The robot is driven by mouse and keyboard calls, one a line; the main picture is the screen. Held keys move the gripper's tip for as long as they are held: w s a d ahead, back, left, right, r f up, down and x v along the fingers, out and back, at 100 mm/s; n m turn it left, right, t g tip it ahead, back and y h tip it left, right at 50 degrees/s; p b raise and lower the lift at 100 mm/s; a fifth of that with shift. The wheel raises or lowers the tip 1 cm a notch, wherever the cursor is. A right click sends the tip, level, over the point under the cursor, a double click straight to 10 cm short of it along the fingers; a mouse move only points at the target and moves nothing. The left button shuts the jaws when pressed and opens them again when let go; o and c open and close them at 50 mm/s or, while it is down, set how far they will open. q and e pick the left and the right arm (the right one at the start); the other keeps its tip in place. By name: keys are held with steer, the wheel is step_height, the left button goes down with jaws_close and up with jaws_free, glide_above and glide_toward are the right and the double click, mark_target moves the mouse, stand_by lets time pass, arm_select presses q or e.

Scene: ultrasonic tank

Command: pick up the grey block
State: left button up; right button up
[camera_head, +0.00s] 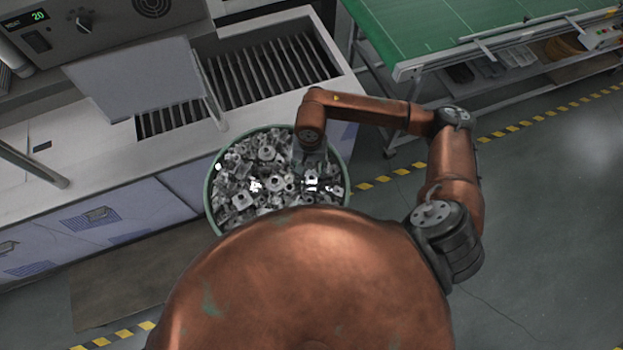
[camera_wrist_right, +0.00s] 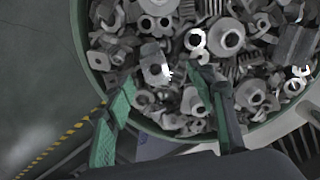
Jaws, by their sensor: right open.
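A round green-rimmed bin (camera_head: 209,190) is heaped with grey metal parts (camera_head: 262,170), and its rim also shows in the right wrist view (camera_wrist_right: 80,50). Several parts are blocky and grey, so I cannot tell for sure which is the grey block. One blocky grey part (camera_wrist_right: 296,42) lies at the right of the heap, and a paler block with a hole (camera_wrist_right: 154,66) lies near the fingertips. My right gripper (camera_wrist_right: 165,82) is open and empty, pointing down over the parts; in the head view it is small and partly hidden (camera_head: 311,164). My left gripper is not in view.
A control box (camera_head: 85,25) stands at the back left. A green-topped table (camera_head: 450,30) is at the back right. Open floor lies on the right.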

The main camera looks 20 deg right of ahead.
mark_target(311, 177)
steer(key=shift+w+d+f+p, duration=0.1)
steer(key=shift+d+f+p, duration=0.15)
steer(key=shift+f, duration=0.35)
steer(key=shift+d+f+p, duration=0.15)
steer(key=shift+d+f, duration=0.1)
steer(key=shift+f, duration=0.3)
step_height(311, 177, down, 4)
steer(key=shift+f+p, duration=0.15)
steer(key=shift+p, duration=0.95)
steer(key=shift+w+f, duration=0.1)
steer(key=shift+f, duration=0.5)
steer(key=shift+c, duration=0.7)
steer(key=c, duration=1.2)
steer(key=shift+r, duration=0.1)
